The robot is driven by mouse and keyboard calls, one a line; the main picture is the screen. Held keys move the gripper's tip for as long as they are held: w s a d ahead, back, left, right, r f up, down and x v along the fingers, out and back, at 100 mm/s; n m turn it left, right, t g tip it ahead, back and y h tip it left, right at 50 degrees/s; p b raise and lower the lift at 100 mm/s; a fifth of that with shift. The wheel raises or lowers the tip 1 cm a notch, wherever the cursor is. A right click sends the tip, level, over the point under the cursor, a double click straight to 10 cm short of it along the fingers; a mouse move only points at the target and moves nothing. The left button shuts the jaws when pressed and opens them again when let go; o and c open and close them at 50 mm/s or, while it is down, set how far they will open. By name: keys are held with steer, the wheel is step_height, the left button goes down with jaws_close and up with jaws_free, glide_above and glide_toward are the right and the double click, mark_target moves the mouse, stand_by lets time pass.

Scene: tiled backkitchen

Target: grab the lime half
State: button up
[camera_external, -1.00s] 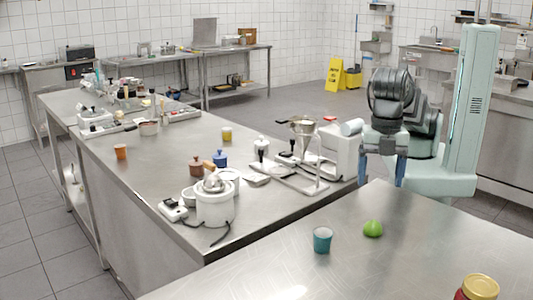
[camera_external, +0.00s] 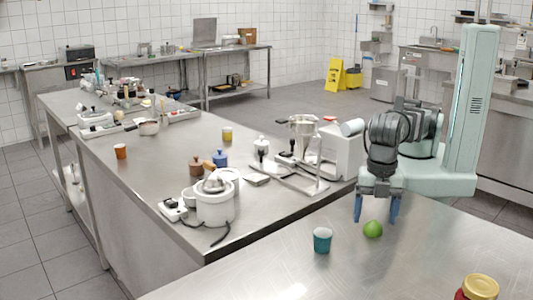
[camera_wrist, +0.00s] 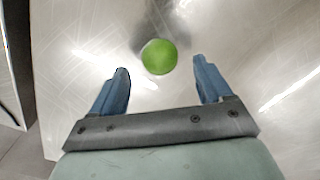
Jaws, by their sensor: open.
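The lime half (camera_external: 373,229) is a small green dome on the near steel table. In the wrist view the lime half (camera_wrist: 159,56) looks like a round green disc, just beyond the fingertips and between their lines. My gripper (camera_external: 377,218) points down with its two blue fingers spread, behind and just above the lime half. In the wrist view my gripper (camera_wrist: 162,72) is open and empty, with one finger on each side. I cannot tell the exact height of the fingertips over the table.
A teal cup (camera_external: 322,240) stands on the near table (camera_external: 420,262), left of the lime half. A jar with a yellow lid (camera_external: 479,288) is at the front right. A white juicer (camera_external: 214,205) is on the other table. The steel right of the lime is clear.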

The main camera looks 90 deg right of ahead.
mark_target(373, 227)
steer(key=shift+f, duration=1.3)
steer(key=shift+c, duration=0.4)
steer(key=c, duration=1.1)
